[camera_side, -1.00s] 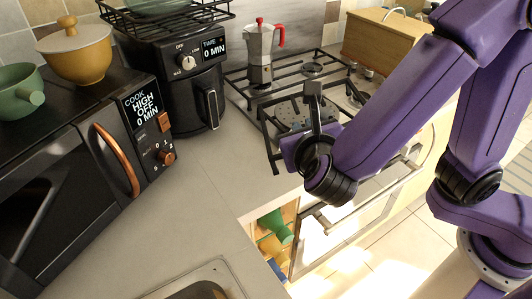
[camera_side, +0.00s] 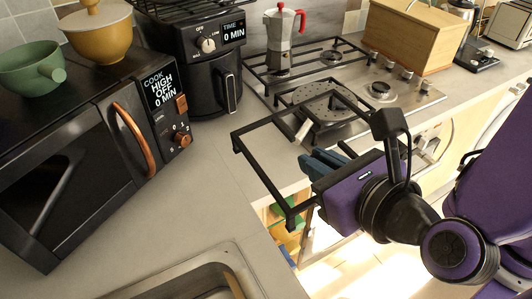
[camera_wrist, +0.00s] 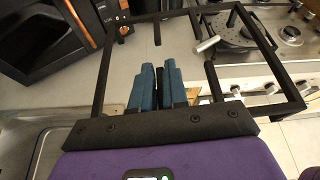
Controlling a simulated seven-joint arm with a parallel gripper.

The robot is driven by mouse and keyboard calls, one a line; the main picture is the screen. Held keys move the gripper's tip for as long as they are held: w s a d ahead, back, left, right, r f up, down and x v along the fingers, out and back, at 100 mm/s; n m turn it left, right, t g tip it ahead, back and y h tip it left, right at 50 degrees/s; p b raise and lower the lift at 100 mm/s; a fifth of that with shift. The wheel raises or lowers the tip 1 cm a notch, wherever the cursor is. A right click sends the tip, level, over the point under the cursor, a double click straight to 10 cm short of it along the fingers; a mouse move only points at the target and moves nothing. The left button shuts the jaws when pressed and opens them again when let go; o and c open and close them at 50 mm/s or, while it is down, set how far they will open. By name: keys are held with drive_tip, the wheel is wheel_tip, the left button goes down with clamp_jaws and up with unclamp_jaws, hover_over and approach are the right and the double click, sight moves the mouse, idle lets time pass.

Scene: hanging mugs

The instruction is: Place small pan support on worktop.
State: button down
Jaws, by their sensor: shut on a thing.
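The small pan support (camera_side: 262,180) is a black square wire frame with short prongs. My gripper (camera_side: 322,162) has blue fingers and is shut on one bar of it. The support is held raised and roughly level, its left part over the grey worktop (camera_side: 200,185) between microwave and hob. Its right part overlaps the hob's front edge in the side view. In the wrist view the frame (camera_wrist: 104,65) spreads around and beyond the fingers (camera_wrist: 157,88), with worktop (camera_wrist: 185,65) visible through it. The exact gap to the worktop cannot be told.
The microwave (camera_side: 90,150) stands left and the air fryer (camera_side: 200,80) behind. The hob (camera_side: 405,90) carries a perforated disc (camera_side: 325,102) and a moka pot (camera_side: 279,40). A sink (camera_side: 205,275) lies in front. An open drawer (camera_side: 290,215) sits below the worktop edge. Worktop near the microwave is clear.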

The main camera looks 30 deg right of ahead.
wheel_tip(320, 180, down, 17)
drive_tip(key=shift+m, duration=0.5)
drive_tip(key=w, duration=1.5)
drive_tip(key=shift+d+f, duration=0.15)
drive_tip(key=shift+f, duration=0.05)
drive_tip(key=x, duration=0.3)
drive_tip(key=shift+w+r, duration=0.3)
drive_tip(key=shift+f, duration=0.5)
drive_tip(key=c, duration=1.1)
unclamp_jaws()
drive_tip(key=shift+s, duration=0.1)
drive_tip(key=shift+c, duration=0.2)
